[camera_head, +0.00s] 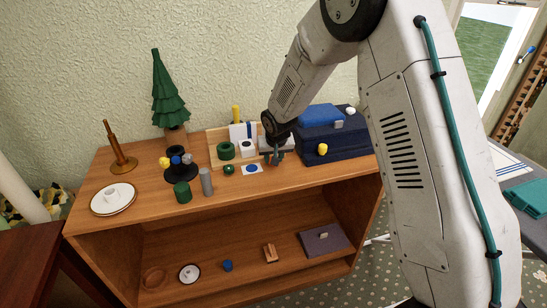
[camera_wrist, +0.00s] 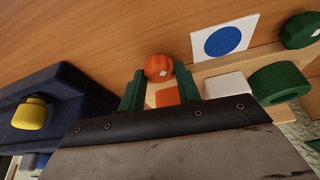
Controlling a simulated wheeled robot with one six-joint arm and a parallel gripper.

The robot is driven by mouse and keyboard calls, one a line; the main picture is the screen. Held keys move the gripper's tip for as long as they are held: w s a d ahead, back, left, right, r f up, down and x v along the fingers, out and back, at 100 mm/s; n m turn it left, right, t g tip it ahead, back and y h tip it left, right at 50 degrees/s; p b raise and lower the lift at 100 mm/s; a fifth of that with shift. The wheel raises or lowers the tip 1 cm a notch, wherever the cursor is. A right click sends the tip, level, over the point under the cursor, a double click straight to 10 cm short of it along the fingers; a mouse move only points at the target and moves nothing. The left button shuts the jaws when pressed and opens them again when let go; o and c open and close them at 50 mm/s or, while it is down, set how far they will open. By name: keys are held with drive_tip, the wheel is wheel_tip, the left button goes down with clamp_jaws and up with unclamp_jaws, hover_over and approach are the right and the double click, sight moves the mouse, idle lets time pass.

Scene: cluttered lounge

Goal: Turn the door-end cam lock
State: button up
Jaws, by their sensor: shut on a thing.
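An orange cam-lock knob (camera_wrist: 159,67) with a small white mark sits at the rack's front edge in the wrist view. My gripper (camera_wrist: 162,78) has its green fingers on either side of the knob and is shut on it. An orange block (camera_wrist: 167,97) shows between the fingers, behind the knob. A green knob (camera_wrist: 300,30) with a white mark is at the rack's other end; in the head view it shows as a small green knob (camera_head: 229,169). There, my gripper (camera_head: 274,158) is low over the rack's right end and hides the orange knob.
A card with a blue dot (camera_head: 252,169) lies between the knobs. A green ring (camera_head: 226,151) stands on the wooden rack (camera_head: 214,134). A dark blue case (camera_head: 318,147) with a yellow knob (camera_head: 322,149) is close on the right. A tree (camera_head: 168,95) stands behind left.

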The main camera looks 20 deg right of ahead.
drive_tip(key=shift+d+n+y, duration=0.15)
drive_tip(key=shift+n+y, duration=0.75)
drive_tip(key=shift+n, duration=1.4)
drive_tip(key=o, duration=1)
drive_tip(key=shift+r, duration=0.1)
drive_tip(key=v, duration=0.7)
drive_tip(key=shift+s+d+r, duration=0.1)
drive_tip(key=shift+d+r, duration=0.05)
drive_tip(key=shift+r, duration=0.15)
